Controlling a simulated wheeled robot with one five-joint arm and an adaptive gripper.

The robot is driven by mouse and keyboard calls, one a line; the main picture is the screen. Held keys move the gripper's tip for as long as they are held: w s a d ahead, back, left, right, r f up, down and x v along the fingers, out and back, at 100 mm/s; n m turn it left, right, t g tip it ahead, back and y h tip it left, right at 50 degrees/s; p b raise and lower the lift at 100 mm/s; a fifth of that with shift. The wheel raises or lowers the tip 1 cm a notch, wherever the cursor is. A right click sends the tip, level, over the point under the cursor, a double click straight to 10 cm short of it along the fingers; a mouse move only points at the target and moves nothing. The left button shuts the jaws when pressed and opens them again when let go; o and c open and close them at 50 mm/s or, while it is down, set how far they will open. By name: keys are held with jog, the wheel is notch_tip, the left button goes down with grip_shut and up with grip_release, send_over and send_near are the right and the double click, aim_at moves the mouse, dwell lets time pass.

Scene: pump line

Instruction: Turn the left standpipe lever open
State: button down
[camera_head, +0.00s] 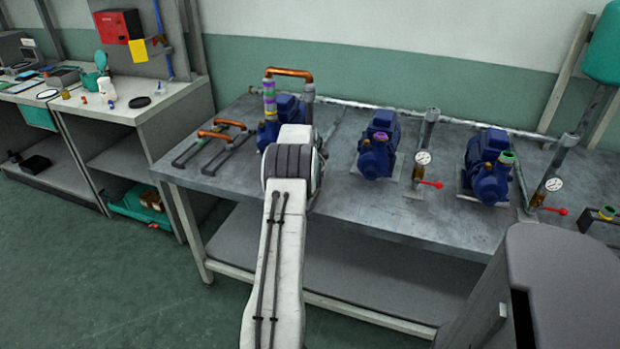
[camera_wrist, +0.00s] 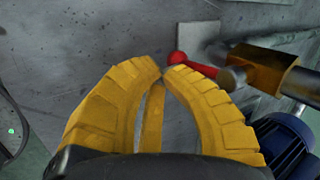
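In the wrist view the red lever (camera_wrist: 203,69) has a round red knob and runs right to a brass valve (camera_wrist: 264,70) on a grey pipe. My gripper (camera_wrist: 165,71) has yellow fingers with tips together, nothing visible between them. The tips are close to the knob; I cannot tell whether they touch it. In the head view the left standpipe (camera_head: 308,92) shows only its upper part, behind my arm. Its lever and my gripper are hidden there by my arm.
A copper pipe (camera_head: 290,73) bends over the left blue pump (camera_head: 268,132). Two more pumps (camera_head: 378,150) (camera_head: 487,165) and standpipes (camera_head: 431,130) (camera_head: 557,165) with red levers stand rightward on the metal bench (camera_head: 340,205). Copper-ended handles lie at its left.

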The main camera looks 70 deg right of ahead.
jog(key=shift+w, duration=0.1)
dwell(0.6)
jog(key=shift+r+p, duration=0.55)
jog(key=shift+r, duration=0.3)
jog(key=shift+a, duration=0.1)
